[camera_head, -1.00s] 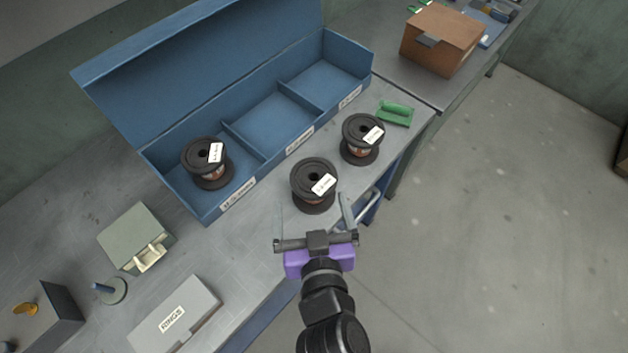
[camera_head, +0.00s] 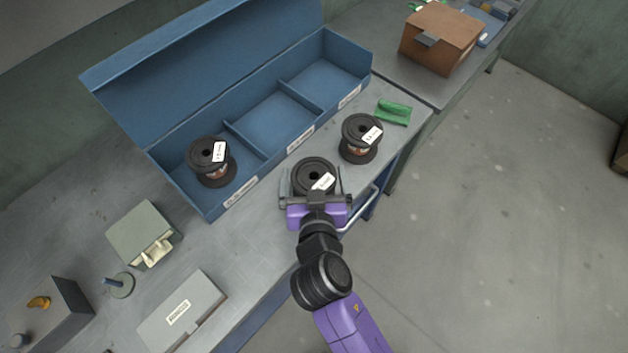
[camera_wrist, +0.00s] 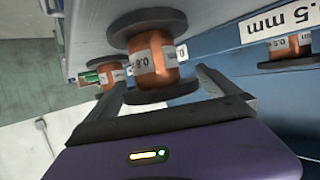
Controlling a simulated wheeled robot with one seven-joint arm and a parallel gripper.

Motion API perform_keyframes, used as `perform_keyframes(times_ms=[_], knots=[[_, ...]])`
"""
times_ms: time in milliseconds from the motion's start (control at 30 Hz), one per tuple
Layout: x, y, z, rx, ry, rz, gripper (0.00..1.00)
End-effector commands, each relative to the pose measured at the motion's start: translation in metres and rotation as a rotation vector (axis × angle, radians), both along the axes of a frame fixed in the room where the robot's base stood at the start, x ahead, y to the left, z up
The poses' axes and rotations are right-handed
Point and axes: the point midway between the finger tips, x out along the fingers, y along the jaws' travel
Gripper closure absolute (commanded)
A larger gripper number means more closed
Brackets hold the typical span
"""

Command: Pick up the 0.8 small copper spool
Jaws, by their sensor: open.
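A black-flanged copper spool (camera_head: 314,172) stands on the grey bench in front of the blue box. In the wrist view its copper winding (camera_wrist: 163,65) carries a white label that seems to read 0.8. My gripper (camera_head: 312,182) is open, with one finger on each side of this spool. In the wrist view the fingers reach along both sides of it; I cannot tell whether they touch it. A second spool (camera_head: 360,138) stands to the right on the bench. A third spool (camera_head: 211,162) sits in the left compartment of the blue box.
The open blue box (camera_head: 241,192) has empty middle and right compartments. A green item (camera_head: 394,112) lies behind the right spool. A pale green case (camera_head: 143,235) and a grey box (camera_head: 180,313) are at left. The bench's front edge runs close to my gripper.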

Motion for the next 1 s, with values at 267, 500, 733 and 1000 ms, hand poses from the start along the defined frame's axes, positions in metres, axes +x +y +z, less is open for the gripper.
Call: perform_keyframes(times_ms=[267, 500, 733, 1000], knots=[[-0.001, 0.000, 0.000, 0.000, 0.000, 0.000, 0.28], [-0.001, 0.000, 0.000, 0.000, 0.000, 0.001, 0.75], [0.000, 0.001, 0.002, 0.001, -0.004, 0.002, 0.83], [0.001, 0.001, 0.023, 0.003, -0.008, 0.000, 0.83]])
